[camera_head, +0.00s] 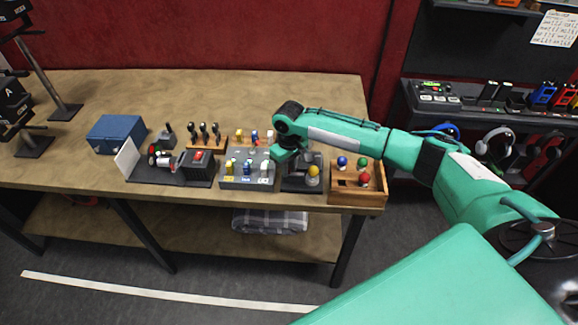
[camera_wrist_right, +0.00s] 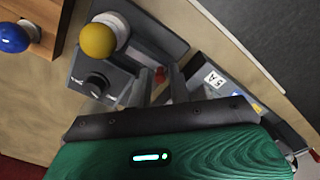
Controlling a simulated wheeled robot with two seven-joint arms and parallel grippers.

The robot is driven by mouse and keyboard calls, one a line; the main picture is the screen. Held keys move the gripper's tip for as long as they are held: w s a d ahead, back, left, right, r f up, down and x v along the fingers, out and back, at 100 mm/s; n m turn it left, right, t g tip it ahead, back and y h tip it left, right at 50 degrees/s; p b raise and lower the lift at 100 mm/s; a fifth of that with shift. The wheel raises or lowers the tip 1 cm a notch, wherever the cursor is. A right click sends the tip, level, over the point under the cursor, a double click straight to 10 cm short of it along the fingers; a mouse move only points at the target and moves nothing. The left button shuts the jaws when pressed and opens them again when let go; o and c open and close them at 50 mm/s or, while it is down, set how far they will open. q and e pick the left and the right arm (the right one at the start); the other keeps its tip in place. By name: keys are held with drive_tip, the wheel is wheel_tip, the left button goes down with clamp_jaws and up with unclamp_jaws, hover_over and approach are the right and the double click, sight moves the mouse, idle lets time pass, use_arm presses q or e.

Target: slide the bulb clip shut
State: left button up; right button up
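A yellow bulb (camera_wrist_right: 98,40) sits in a pale socket on a dark grey plate (camera_wrist_right: 165,42), in the upper left of the right wrist view. In the head view the yellow bulb (camera_head: 313,170) stands at the right end of its dark base (camera_head: 300,185). My right gripper (camera_wrist_right: 161,76) has its two fingers apart over the base, beside the bulb. A small red part shows between the fingertips; I cannot tell whether it is the clip or whether they touch it. In the head view my right gripper (camera_head: 283,158) hides part of the base. My left gripper is out of view.
A wooden box (camera_head: 356,196) with several coloured bulbs stands right of the base. A knob box (camera_wrist_right: 97,84) sits beside the bulb. A blue case (camera_head: 117,133) stands farther left.

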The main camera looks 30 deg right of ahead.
clamp_jaws()
drive_tip(key=shift+s+d+r+p, duration=0.15)
drive_tip(key=shift+s+d+p, duration=0.1)
drive_tip(key=shift+d+p, duration=0.35)
drive_tip(key=shift+s+d+p, duration=0.25)
drive_tip(key=shift+p, duration=0.25)
drive_tip(key=shift+o, duration=1.1)
unclamp_jaws()
drive_tip(key=shift+o, duration=0.7)
drive_tip(key=shift+d, duration=0.15)
